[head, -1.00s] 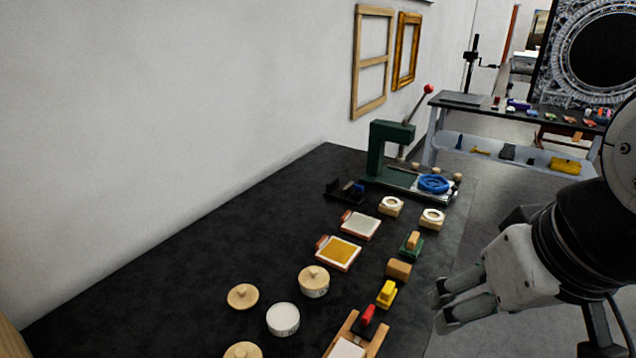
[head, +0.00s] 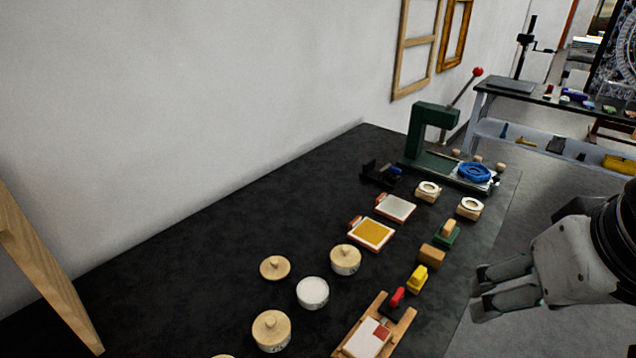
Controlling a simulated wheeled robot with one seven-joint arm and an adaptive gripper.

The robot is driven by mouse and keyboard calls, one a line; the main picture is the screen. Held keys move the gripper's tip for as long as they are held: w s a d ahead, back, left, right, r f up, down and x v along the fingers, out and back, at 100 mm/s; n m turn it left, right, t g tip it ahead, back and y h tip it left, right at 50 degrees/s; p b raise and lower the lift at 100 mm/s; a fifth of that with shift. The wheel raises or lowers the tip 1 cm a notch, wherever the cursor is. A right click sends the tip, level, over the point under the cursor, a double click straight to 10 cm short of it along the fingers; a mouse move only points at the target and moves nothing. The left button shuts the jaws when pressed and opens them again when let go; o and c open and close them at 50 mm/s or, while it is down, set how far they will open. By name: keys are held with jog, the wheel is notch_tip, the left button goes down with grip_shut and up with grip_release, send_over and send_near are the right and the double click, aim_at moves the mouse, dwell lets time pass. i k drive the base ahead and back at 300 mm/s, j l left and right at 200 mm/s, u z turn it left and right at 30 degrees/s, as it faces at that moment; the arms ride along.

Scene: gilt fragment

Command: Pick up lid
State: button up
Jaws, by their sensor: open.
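A round wooden lid (head: 275,267) with a small knob lies flat on the black table, at its left middle. Just right of and below it stands an open-looking round pot (head: 313,292) with a white top. Two similar pots wear knobbed wooden lids: one pot (head: 345,259) is to the right, another pot (head: 272,330) nearer the front. A further wooden piece is cut off at the bottom edge. My gripper (head: 480,292) is open and empty at the right, beyond the table's right edge in the picture, well apart from the lid.
The black table (head: 200,270) is bare at left. A green press (head: 430,135) stands at the back.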

aim_at(274, 268)
jog(key=k, duration=0.35)
jog(key=k+u, duration=0.1)
jog(key=u, duration=0.25)
jog(key=k+u, duration=0.1)
jog(key=u, duration=0.25)
jog(key=k+j+u, duration=0.1)
jog(key=u, duration=0.25)
jog(key=i+l+u, duration=0.2)
jog(key=l, duration=0.15)
jog(key=l+u, duration=0.2)
jog(key=l, duration=0.2)
jog(key=i+l+u, duration=0.15)
jog(key=l, duration=0.25)
jog(key=l+u, duration=0.2)
jog(key=l, duration=0.2)
jog(key=i+l, duration=0.1)
jog(key=l, duration=0.7)
jog(key=i+l, duration=0.15)
jog(key=l, duration=0.25)
